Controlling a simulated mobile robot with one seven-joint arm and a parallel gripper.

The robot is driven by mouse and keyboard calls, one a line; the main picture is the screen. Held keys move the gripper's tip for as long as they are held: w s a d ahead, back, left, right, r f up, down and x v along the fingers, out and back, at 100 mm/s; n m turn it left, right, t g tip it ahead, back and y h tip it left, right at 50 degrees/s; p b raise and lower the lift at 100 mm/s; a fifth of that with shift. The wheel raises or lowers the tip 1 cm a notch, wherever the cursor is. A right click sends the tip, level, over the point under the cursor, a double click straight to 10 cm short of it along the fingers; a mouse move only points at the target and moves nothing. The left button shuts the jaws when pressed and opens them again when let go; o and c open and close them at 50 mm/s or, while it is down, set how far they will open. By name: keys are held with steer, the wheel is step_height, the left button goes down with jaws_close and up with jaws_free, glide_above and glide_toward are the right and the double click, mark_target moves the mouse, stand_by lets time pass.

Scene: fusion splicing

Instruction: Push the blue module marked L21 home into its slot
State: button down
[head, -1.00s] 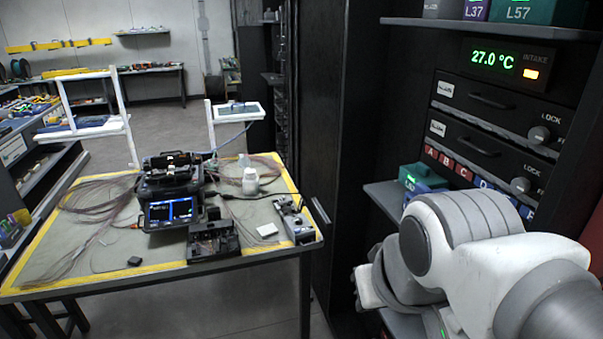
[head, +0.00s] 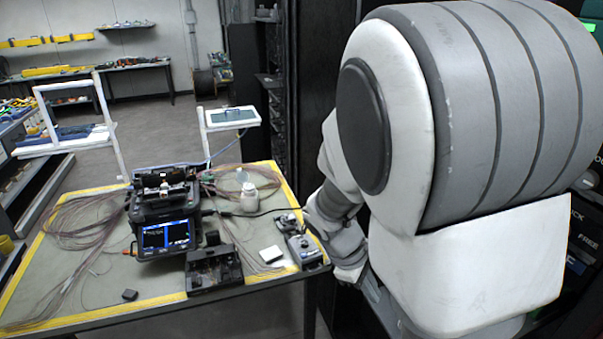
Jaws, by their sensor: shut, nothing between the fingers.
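The blue module marked L21 cannot be made out in the head view. My own arm covers most of the rack (head: 577,250) on the right, where the slots would be, so the module and its slot are hidden or out of frame. My arm's large grey and white link fills the right half of the picture. Its farther links bend down beside the right edge of the bench. My gripper's fingers are not visible.
A bench (head: 95,312) with a yellow border stands at left centre. It holds a fusion splicer (head: 165,215), a black tray-like device (head: 213,268), a small grey device (head: 303,250), a white bottle (head: 249,197) and loose fibres.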

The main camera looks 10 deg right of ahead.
steer(key=w+d+r+n+t+h+p, duration=0.2)
steer(key=w+d+r+n+h+p, duration=0.15)
steer(key=w+d+n+h, duration=0.45)
steer(key=shift+w+d+f+n+h+b, duration=0.1)
steer(key=shift+w+d+f+n+b, duration=0.45)
steer(key=shift+d+b, duration=1.65)
steer(key=shift+w+d+f+n+h+b, duration=0.1)
steer(key=shift+w+d+f+n+b, duration=0.45)
steer(key=shift+d, duration=2.9)
steer(key=shift+w+d+f+n+h+b, duration=0.15)
steer(key=shift+w+d+f+b, duration=0.65)
steer(key=shift+d+b, duration=1.55)
steer(key=shift+s+a+r+p, duration=0.1)
steer(key=shift+s+a+p, duration=0.1)
steer(key=shift+a+p, duration=0.6)
steer(key=shift+s+a+f+p, duration=0.15)
steer(key=shift+a+p, duration=0.3)
steer(key=shift+a, duration=0.65)
steer(key=shift+s+a+r+p, duration=0.2)
steer(key=shift+a+p, duration=0.4)
steer(key=shift+a, duration=0.35)
steer(key=shift+s+a+f, duration=0.15)
steer(key=shift+a+f, duration=0.05)
steer(key=shift+a, duration=0.55)
